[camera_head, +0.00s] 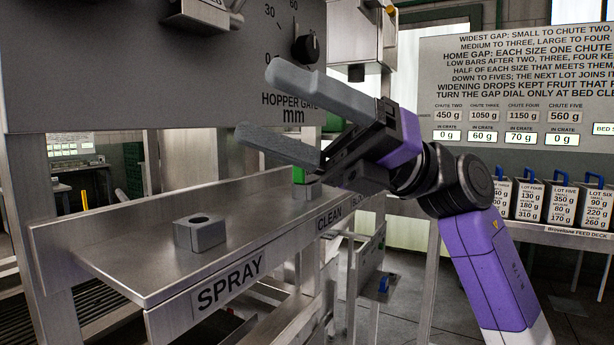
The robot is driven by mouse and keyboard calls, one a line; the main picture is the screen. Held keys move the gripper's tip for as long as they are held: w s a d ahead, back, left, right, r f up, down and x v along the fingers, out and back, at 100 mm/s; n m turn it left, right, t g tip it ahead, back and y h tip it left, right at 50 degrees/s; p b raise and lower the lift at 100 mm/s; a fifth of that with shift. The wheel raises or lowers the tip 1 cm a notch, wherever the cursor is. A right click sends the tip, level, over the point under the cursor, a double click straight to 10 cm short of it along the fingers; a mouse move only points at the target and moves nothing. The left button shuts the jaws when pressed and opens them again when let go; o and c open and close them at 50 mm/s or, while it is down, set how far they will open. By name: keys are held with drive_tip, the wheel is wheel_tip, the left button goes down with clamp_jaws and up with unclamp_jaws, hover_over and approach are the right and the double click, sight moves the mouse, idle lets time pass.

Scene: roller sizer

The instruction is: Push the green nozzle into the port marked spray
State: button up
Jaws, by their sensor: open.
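The steel shelf (150,262) carries a small grey block with a round dark hole, the port (199,231), above the label SPRAY. A green thing, likely the nozzle (299,175), shows behind my gripper, above a second small grey block (307,191) near the label CLEAN. Its upper part is partly hidden by my gripper. My gripper (255,103) is open, its two grey fingers pointing left, with nothing seen between them. It hangs above the shelf, up and right of the spray port. I cannot tell if the lower finger touches the green thing.
A grey panel (140,60) with a hopper gate dial (305,48) stands behind and above the shelf. A sign board (520,85) and several lot boxes (530,200) are at the right. The shelf's left part around the spray port is clear.

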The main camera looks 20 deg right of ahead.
drive_tip(key=w+t+h, duration=0.2)
drive_tip(key=w+h, duration=0.1)
drive_tip(key=h, duration=0.3)
drive_tip(key=m+t+h, duration=0.3)
drive_tip(key=t+h, duration=0.1)
drive_tip(key=h, duration=0.7)
hover_over(295, 174)
drive_tip(key=s+d, duration=0.2)
drive_tip(key=d, duration=0.2)
drive_tip(key=f, duration=0.2)
drive_tip(key=shift+w+f+b, duration=0.2)
drive_tip(key=shift+f+b, duration=0.15)
drive_tip(key=shift+b, duration=0.05)
drive_tip(key=shift+w+f, duration=0.15)
drive_tip(key=shift+f, duration=0.15)
drive_tip(key=shift+p+x, duration=0.55)
drive_tip(key=shift+x, duration=3)
drive_tip(key=c, duration=1.4)
wheel_tip(295, 174, up, 10)
